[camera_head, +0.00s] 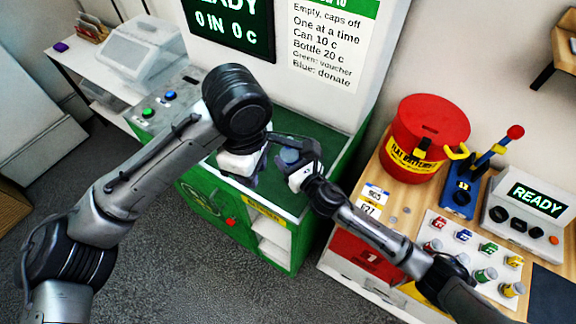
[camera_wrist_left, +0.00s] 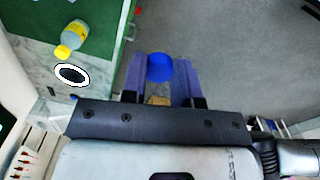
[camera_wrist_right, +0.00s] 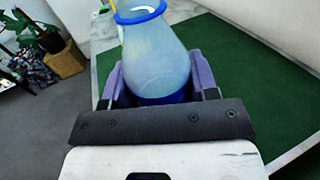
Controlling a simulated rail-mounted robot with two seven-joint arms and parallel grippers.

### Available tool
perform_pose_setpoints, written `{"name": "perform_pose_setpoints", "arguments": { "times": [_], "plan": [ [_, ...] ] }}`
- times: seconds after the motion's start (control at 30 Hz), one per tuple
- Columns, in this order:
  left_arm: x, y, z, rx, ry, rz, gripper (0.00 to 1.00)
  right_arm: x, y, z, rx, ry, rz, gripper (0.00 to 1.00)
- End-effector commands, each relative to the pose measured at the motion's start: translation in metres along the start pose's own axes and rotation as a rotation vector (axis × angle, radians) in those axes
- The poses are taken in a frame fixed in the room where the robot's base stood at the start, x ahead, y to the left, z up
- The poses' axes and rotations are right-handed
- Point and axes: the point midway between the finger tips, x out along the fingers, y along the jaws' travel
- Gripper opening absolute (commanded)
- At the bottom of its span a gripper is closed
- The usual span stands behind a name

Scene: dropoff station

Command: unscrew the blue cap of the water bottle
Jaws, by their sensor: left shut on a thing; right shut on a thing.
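The water bottle (camera_wrist_right: 158,58) is pale blue and translucent, with a blue ring around its neck and a blue band low down. My right gripper (camera_wrist_right: 165,90) is shut around its lower part in the right wrist view. The bottle (camera_head: 289,156) shows only as a small pale patch in the head view, beside my right gripper (camera_head: 297,166). The blue cap (camera_wrist_left: 160,67) is between the fingers of my left gripper (camera_wrist_left: 163,75) in the left wrist view, with no bottle seen joined to it. In the head view my left gripper (camera_head: 243,168) is left of the bottle; its fingertips are partly hidden.
Both grippers are over the green-topped counter (camera_head: 308,140). A bottle with a yellow cap (camera_wrist_left: 75,38) lies on the green surface, near a black-and-white ringed hole (camera_wrist_left: 72,75). At right a wooden table holds a red bin (camera_head: 425,130) and a READY display box (camera_head: 530,205).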

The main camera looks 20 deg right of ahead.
Motion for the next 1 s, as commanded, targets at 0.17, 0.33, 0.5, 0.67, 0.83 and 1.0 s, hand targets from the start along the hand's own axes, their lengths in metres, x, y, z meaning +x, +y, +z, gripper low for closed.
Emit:
{"name": "perform_pose_setpoints", "arguments": {
  "times": [0.17, 0.33, 0.5, 0.67, 0.83, 1.0],
  "plan": [
    [0.003, 0.000, 0.000, 0.000, 0.000, 0.000, 0.00, 0.003, 0.003, -0.008, -0.001, 0.001, -0.001, 0.00],
    [0.012, 0.000, 0.000, 0.001, 0.000, 0.000, 0.00, 0.002, 0.004, -0.032, 0.002, 0.002, -0.001, 0.00],
    [0.014, 0.000, 0.000, 0.001, 0.000, 0.000, 0.00, 0.003, 0.003, -0.042, 0.000, 0.000, -0.001, 0.00],
    [0.014, 0.000, 0.000, 0.000, 0.000, 0.000, 0.00, 0.002, 0.002, -0.042, -0.002, 0.000, -0.001, 0.00],
    [0.015, 0.000, 0.000, 0.000, 0.000, 0.000, 0.00, 0.002, 0.002, -0.043, -0.002, 0.000, 0.000, 0.00],
    [0.016, 0.000, 0.000, 0.000, 0.000, 0.000, 0.00, 0.002, 0.002, -0.045, -0.001, 0.000, 0.000, 0.58]
  ]
}}
